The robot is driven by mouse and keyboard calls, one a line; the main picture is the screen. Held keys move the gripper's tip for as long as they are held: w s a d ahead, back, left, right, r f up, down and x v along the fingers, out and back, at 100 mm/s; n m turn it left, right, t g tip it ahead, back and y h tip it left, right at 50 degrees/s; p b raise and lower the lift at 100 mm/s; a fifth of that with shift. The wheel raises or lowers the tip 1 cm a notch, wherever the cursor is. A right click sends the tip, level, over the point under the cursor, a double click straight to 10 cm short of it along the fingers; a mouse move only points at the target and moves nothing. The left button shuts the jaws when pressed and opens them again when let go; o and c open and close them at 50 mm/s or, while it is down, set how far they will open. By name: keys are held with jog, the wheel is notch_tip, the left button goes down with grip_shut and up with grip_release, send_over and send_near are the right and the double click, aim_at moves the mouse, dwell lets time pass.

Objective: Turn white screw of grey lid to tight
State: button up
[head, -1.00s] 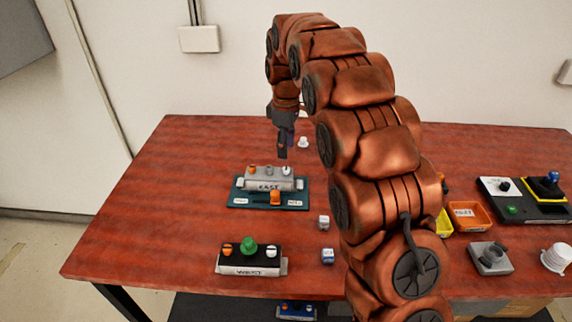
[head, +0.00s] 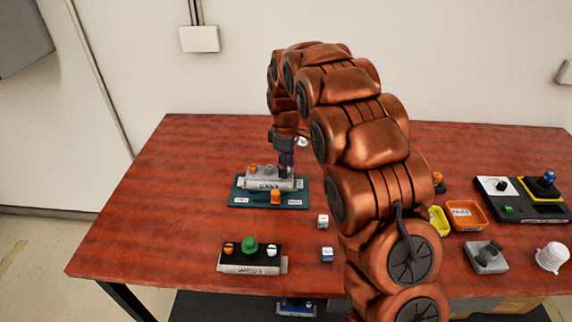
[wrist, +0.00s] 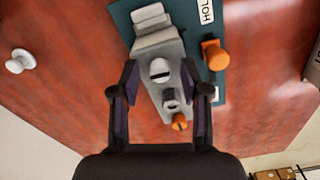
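The grey lid (head: 262,184) lies on the teal board (head: 234,198). In the wrist view the lid (wrist: 171,50) shows a white slotted screw (wrist: 160,70), a grey round post or hole (wrist: 171,105) and an orange screw (wrist: 179,122). My gripper (wrist: 159,76) is open, its two fingers on either side of the white screw with gaps visible. In the head view my gripper (head: 286,170) points down over the lid's right end and hides the white screw. Whether the fingertips are at screw height is not clear.
An orange knob (head: 275,197) stands on the board's front edge. A black-topped box (head: 250,258) with orange, green and white knobs sits nearer. Two small white-topped blocks lie to the right. A white knob (wrist: 21,61) lies loose on the table. The left of the table is clear.

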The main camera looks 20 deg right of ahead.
grip_shut()
dwell(0.4)
jog(key=m+b, duration=0.2)
jog(key=shift+w+f+m+b, duration=0.1)
jog(key=shift+f+m+b, duration=0.05)
jog(key=shift+m+b, duration=0.25)
jog(key=m+b, duration=0.3)
jog(key=m, duration=0.2)
jog(key=shift+m, duration=0.3)
jog(key=m+b, duration=0.1)
jog(key=m, duration=0.4)
jog(key=shift+b, duration=0.3)
jog(key=m, duration=0.4)
jog(key=shift+r, duration=0.2)
jog(key=shift+m, duration=0.4)
